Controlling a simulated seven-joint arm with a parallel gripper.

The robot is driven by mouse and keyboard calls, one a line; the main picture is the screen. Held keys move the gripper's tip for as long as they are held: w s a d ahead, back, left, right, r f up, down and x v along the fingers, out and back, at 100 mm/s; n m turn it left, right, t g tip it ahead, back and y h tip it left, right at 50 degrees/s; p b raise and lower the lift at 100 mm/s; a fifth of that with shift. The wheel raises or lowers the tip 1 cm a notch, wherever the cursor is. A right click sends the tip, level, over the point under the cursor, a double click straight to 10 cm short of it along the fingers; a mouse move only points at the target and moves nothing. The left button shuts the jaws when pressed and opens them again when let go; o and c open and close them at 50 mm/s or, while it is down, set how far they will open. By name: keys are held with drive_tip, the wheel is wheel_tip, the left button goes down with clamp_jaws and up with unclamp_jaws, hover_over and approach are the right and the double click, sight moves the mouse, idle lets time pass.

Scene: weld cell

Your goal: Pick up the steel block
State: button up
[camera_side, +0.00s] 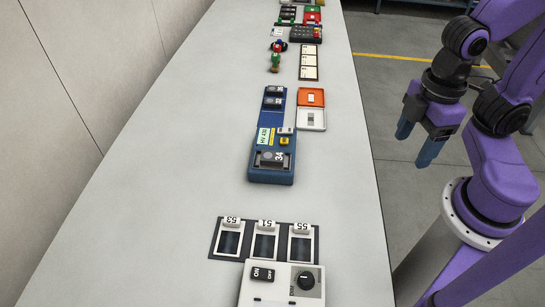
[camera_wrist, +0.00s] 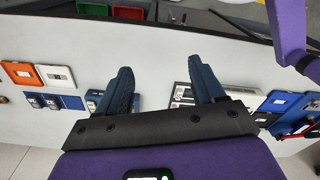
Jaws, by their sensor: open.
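I cannot tell for certain which piece is the steel block. Two smaller dark blocks (camera_side: 273,96) lie at that tray's far end. Three dark slots (camera_side: 265,245) labelled 53, 51 and 55 are nearer the camera. My gripper (camera_side: 418,143) is open and empty, hanging off the bench's right side, apart from all of these. In the wrist view its fingers (camera_wrist: 161,72) are spread over the bench, partly hiding a blue item.
The pale bench (camera_side: 180,200) has wide free room on its left. A white switch box (camera_side: 282,284) stands at the near end. Orange and white tiles (camera_side: 311,108) lie beside the blue tray. Small figures (camera_side: 275,58) and other trays are farther back. A wall borders the left.

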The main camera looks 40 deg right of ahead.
drive_tip(key=shift+w+a, duration=0.1)
wheel_tip(320, 180, up, 4)
drive_tip(key=m, duration=0.4)
hover_over(272, 155)
wheel_tip(272, 155, down, 18)
drive_tip(key=shift+r, duration=0.2)
clamp_jaws()
drive_tip(key=shift+r, duration=0.1)
